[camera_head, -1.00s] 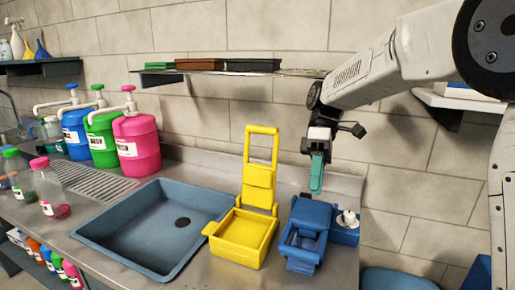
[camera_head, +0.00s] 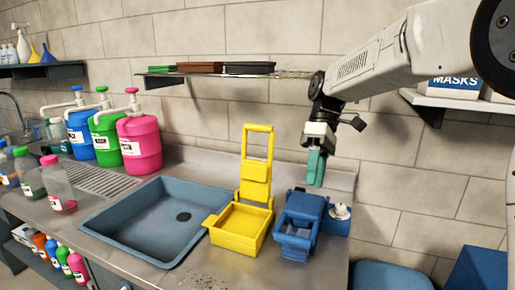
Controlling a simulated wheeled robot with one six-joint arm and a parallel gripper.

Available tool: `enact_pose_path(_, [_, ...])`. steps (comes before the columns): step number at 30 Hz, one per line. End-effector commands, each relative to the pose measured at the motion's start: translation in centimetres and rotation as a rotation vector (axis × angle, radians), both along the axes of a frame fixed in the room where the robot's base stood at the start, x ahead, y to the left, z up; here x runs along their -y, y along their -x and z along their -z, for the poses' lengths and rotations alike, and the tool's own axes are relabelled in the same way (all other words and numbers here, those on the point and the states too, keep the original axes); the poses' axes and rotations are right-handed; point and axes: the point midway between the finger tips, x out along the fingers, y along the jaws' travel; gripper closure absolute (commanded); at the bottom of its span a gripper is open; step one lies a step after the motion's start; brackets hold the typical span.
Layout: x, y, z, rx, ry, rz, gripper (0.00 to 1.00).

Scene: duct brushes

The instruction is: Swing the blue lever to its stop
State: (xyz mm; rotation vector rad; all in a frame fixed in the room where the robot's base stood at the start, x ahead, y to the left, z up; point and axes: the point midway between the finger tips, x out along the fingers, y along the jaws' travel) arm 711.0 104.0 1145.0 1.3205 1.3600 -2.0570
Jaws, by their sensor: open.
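A blue wringer-like unit (camera_head: 305,207) stands at the right end of the steel counter. A blue loop-shaped part (camera_head: 296,241), seemingly its lever, lies low at the front of the unit; the small view leaves its exact angle unclear. A similar yellow unit (camera_head: 240,228) stands left of it, with its yellow handle (camera_head: 258,143) upright. My gripper (camera_head: 316,183), with teal fingers pointing down, hangs above the back of the blue unit, apparently without touching it. It holds nothing I can see; the gap between its fingers is hidden from this side.
A white-topped fitting (camera_head: 340,211) stands close right of the blue unit. A blue-grey sink (camera_head: 130,232) lies to the left, with pump jugs (camera_head: 138,143) behind it. A wall shelf (camera_head: 210,74) with trays is above. A right shelf (camera_head: 440,104) holds a masks box.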

Motion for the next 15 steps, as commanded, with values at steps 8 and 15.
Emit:
enact_pose_path(8, [2.1, 3.5, 1.8, 0.029, 0.175, 0.23, 0.57])
enact_pose_path(15, [4.9, 7.8, 2.4, 0.091, 0.299, 0.439, 0.57])
